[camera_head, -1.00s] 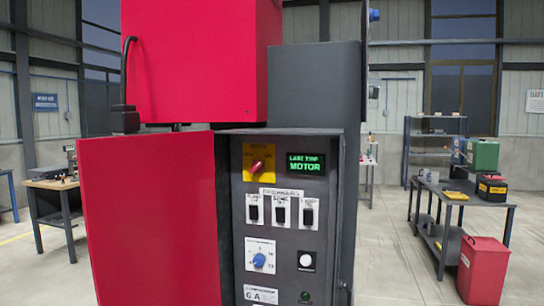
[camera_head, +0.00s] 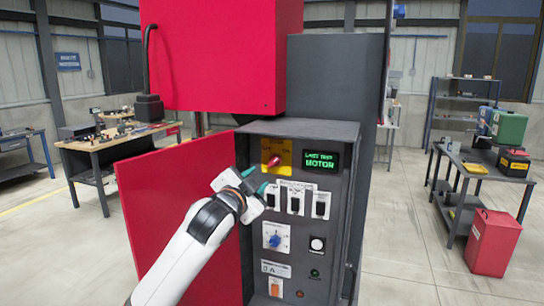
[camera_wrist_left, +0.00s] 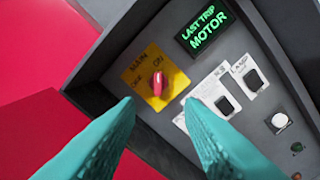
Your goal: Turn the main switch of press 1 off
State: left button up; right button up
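The main switch is a red knob (camera_head: 274,160) on a yellow plate (camera_head: 286,168) at the top left of the press's control panel. In the left wrist view the knob (camera_wrist_left: 157,83) is close ahead, and the plate (camera_wrist_left: 135,75) reads MAIN, ON and OFF. The knob sits at a slant in the head view; its exact setting is hard to tell. My left gripper (camera_head: 257,180) is just below and left of the knob. Its teal fingers (camera_wrist_left: 160,108) are open and empty, apart from the knob, which shows beyond the gap between them. My right gripper is not in view.
The red cabinet door (camera_head: 180,200) stands open left of the panel, behind my left arm. Right of the switch is a green display (camera_head: 320,162) reading LAST TRIP MOTOR. Breakers (camera_head: 296,201) and a blue dial (camera_head: 274,241) sit below. A workbench (camera_head: 95,150) stands at left.

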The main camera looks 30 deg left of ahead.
aim_at(274, 162)
pick_arm(q)
jog(key=p+x, duration=0.1)
jog(key=x, duration=0.2)
jog(key=p+x, duration=0.2)
jog(key=x, duration=0.2)
jog(key=p+x, duration=0.1)
jog(key=x, duration=0.2)
jog(key=shift+w+r+p, duration=0.25)
jog(key=shift+w+p, duration=0.05)
jog(key=shift+w, duration=0.1)
jog(key=shift+w+a, duration=0.15)
jog(key=shift+w, duration=0.2)
jog(key=shift+w+f, duration=0.15)
jog(key=shift+w, duration=0.15)
jog(key=shift+c, duration=0.2)
grip_shut()
